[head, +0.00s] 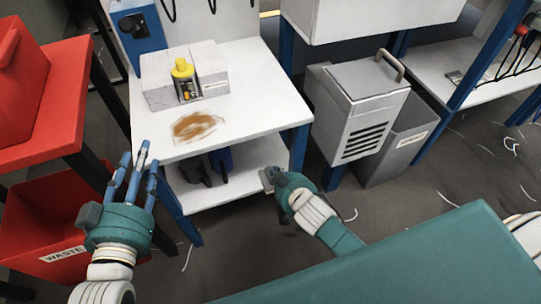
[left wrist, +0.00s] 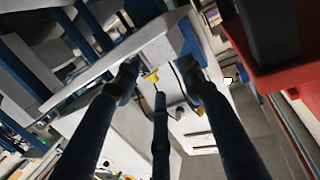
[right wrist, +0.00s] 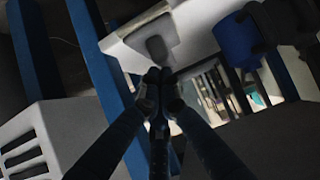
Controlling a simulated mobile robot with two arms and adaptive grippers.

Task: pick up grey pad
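The grey pad (head: 265,179) is at the right end of the lower white shelf, against my right gripper (head: 272,175). In the right wrist view the pad (right wrist: 156,46) is a light plate with a darker rounded part, over the shelf corner. My right gripper (right wrist: 160,77) has its fingertips drawn together at the pad's near edge and looks shut on it; the contact itself is partly hidden. Whether the pad still touches the shelf I cannot tell. My left gripper (head: 143,165) is open and empty, with spread fingers, left of the table; its fingers also show in the left wrist view (left wrist: 158,85).
Dark and blue items (head: 222,160) stand on the lower shelf. A grey vented box (head: 360,105) is right; a red waste bin (head: 35,225) is left.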

